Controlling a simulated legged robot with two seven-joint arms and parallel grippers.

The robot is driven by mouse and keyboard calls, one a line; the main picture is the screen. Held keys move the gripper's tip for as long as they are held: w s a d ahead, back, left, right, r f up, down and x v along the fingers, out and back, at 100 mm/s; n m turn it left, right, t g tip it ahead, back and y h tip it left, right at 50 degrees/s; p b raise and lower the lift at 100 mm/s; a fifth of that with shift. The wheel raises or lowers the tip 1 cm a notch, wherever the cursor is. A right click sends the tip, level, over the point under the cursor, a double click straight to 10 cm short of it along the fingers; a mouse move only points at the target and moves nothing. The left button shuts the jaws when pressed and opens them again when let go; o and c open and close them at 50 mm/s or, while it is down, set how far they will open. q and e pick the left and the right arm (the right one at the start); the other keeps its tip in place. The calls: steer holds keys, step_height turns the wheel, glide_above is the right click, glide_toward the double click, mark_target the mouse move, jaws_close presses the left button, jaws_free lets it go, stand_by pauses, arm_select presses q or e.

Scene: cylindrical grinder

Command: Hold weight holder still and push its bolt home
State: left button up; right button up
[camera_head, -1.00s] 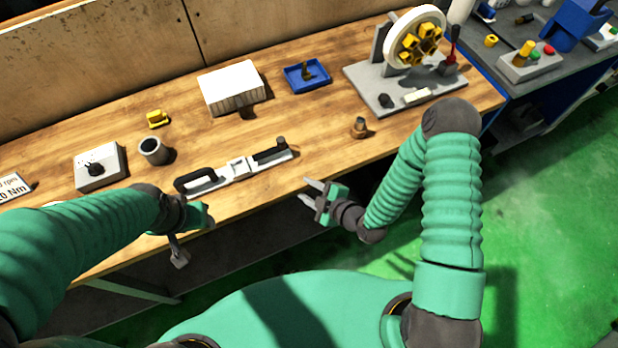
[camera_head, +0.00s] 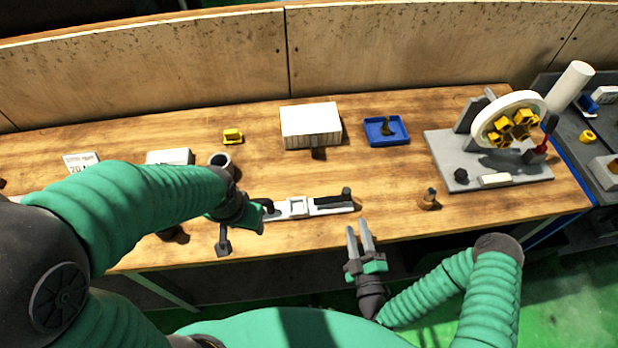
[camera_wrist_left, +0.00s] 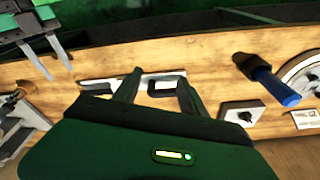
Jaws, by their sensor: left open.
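The long silver bar with a pale square block and dark ends (camera_head: 298,207), apparently the weight holder, lies near the table's front edge. An upright black knob (camera_head: 347,194), possibly its bolt, stands at its right end. My right gripper (camera_head: 359,230) is open and empty, in front of the table edge, right of and nearer than the bar.
A dark cup (camera_head: 221,161) stands behind my left gripper. A white box (camera_head: 310,125), a blue tray (camera_head: 386,131) and a yellow piece (camera_head: 233,136) lie farther back. A small brown fitting (camera_head: 429,199) and a grey wheel fixture (camera_head: 495,165) stand right.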

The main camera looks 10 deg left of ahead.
arm_select(q)
steer(key=w+d+m+g+y, duration=0.1)
steer(key=w+d+m+g, duration=0.2)
steer(key=w+m, duration=0.65)
steer(key=m+g+y, duration=0.1)
steer(key=m+y, duration=0.1)
steer(key=y, duration=0.1)
glide_toward(270, 204)
steer(key=x, duration=0.4)
steer(key=w+x, duration=0.1)
steer(key=x, duration=0.6)
steer(key=shift+w+d+f, duration=0.1)
steer(key=shift+w+f, duration=0.15)
steer(key=shift+f, duration=0.25)
steer(key=shift+a+f, duration=0.25)
steer(key=shift+c, duration=0.2)
steer(key=shift+d, duration=0.1)
jaws_close()
